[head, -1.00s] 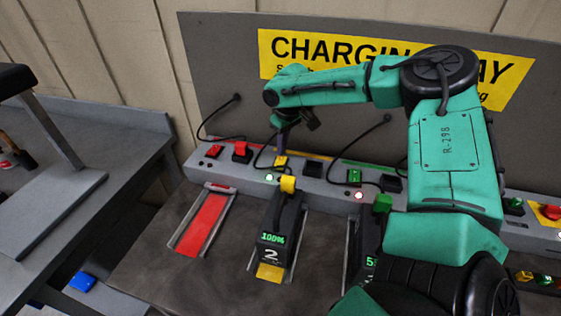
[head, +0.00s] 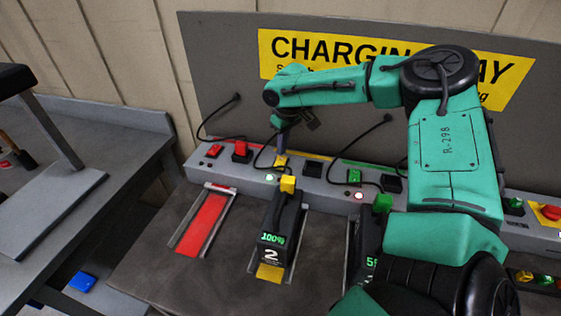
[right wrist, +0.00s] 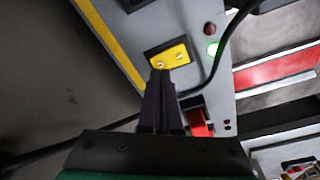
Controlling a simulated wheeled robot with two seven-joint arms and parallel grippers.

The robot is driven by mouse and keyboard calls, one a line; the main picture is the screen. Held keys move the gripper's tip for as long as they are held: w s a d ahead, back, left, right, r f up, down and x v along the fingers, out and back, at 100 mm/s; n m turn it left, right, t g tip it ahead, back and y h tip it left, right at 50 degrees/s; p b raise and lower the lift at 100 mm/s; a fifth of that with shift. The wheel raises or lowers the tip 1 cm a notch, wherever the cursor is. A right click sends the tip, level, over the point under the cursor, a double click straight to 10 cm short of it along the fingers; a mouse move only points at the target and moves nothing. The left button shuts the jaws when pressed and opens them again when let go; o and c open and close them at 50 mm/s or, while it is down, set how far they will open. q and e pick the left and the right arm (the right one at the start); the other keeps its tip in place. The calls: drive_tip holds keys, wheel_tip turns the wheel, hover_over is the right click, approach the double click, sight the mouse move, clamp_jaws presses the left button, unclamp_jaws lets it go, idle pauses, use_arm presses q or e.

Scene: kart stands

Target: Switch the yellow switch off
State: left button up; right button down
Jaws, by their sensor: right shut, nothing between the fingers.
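The yellow switch (head: 281,162) sits on the grey charging strip (head: 325,186), behind the black battery marked 2 (head: 281,225). A lit green lamp (head: 269,177) is beside it. In the right wrist view the yellow switch (right wrist: 168,56) is a rocker in a dark frame, with the lit green lamp (right wrist: 214,48) to its right. My right gripper (head: 281,150) is shut and empty, pointing down at the switch. In the right wrist view its fingertips (right wrist: 160,76) overlap the switch's near edge; I cannot tell whether they touch. My left gripper is out of view.
A yellow plug (head: 288,184) sits on battery 2. Black cables arch nearby. The red slot (head: 203,224) is empty.

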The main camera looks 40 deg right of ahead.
sight(282, 158)
drive_tip(key=shift+f+b, duration=0.65)
drive_tip(key=shift+f, duration=0.25)
idle(0.3)
drive_tip(key=shift+r, duration=0.1)
wheel_tip(282, 158, up, 7)
drive_tip(key=p, duration=0.6)
